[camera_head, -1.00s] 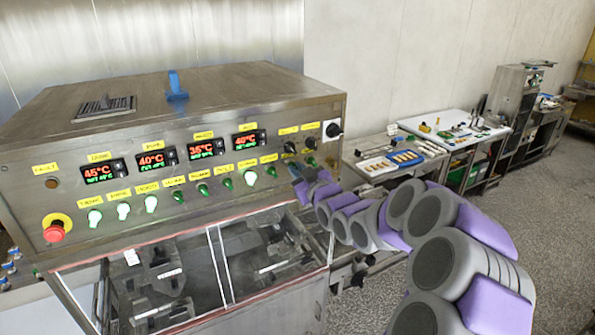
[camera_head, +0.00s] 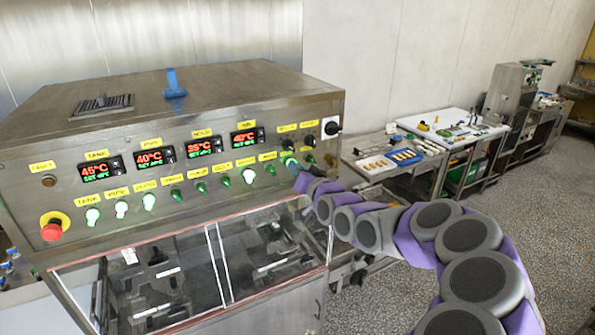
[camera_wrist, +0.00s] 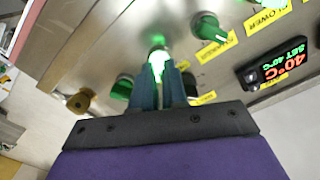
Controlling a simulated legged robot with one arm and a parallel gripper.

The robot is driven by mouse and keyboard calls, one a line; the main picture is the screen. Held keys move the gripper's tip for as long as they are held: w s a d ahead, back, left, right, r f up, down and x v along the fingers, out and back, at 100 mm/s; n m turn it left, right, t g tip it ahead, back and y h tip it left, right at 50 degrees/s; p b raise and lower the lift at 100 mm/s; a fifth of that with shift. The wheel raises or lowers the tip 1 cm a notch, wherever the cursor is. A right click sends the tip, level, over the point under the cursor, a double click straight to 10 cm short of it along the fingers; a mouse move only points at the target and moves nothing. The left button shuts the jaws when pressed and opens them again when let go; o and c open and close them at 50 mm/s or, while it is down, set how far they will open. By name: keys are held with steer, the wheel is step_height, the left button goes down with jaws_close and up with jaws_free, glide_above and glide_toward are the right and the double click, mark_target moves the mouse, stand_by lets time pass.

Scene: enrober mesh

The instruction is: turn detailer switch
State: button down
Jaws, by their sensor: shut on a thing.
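The steel control panel (camera_head: 160,165) carries a row of green rotary switches under yellow labels. My gripper (camera_head: 293,164) is at the right part of this row, against the panel. In the wrist view, the two blue-grey fingers of my gripper (camera_wrist: 160,78) are shut on a switch knob (camera_wrist: 157,62) that glows bright green. Its label cannot be read. A dark green knob (camera_wrist: 209,27) sits up and right of it, and another green knob (camera_wrist: 122,88) sits to the left, partly behind my gripper.
A red emergency button (camera_head: 52,229) is at the panel's left end, and a black rotary switch (camera_head: 332,128) is at its upper right. A clear-covered bay (camera_head: 150,280) lies below. Work tables (camera_head: 390,165) stand along the wall at the right, with open floor before them.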

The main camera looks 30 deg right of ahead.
steer(key=shift+f+m, duration=0.15)
steer(key=shift+m, duration=0.15)
steer(key=c, duration=1.3)
jaws_free()
steer(key=shift+w, duration=0.2)
steer(key=shift+o, duration=0.7)
steer(key=shift+d, duration=0.15)
steer(key=shift+s, duration=0.1)
steer(key=shift+s, duration=0.15)
steer(key=s+b, duration=0.5)
steer(key=s, duration=1.2)
steer(key=shift+d, duration=0.4)
